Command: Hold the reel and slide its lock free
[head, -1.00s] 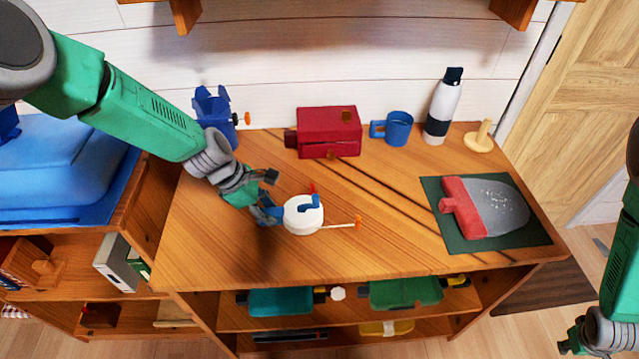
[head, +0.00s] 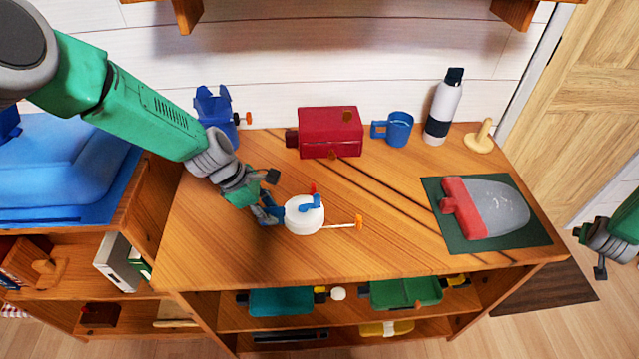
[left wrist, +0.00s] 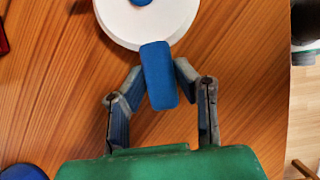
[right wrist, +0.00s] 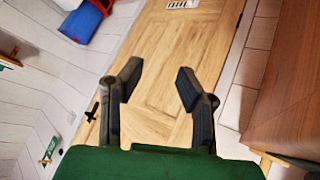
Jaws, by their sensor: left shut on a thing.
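The reel (head: 303,218) is a white round drum lying on the wooden desk, with a blue crank on top, a small red piece (head: 313,189) at its back and an orange-tipped stick (head: 346,225) out to the right. My left gripper (head: 270,196) is at the reel's left side. In the left wrist view its fingers (left wrist: 158,90) are shut on the reel's blue handle (left wrist: 159,76), which joins the white drum (left wrist: 148,22). My right gripper (head: 600,250) is off the desk's right side. In the right wrist view its fingers (right wrist: 156,85) are apart and empty.
Behind the reel stand a red box (head: 330,132), a blue mug (head: 394,129) and a bottle (head: 443,107). A red-handled scraper-like tool (head: 485,207) lies on a dark green mat (head: 433,188) at the right. The desk's front (head: 400,248) is clear.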

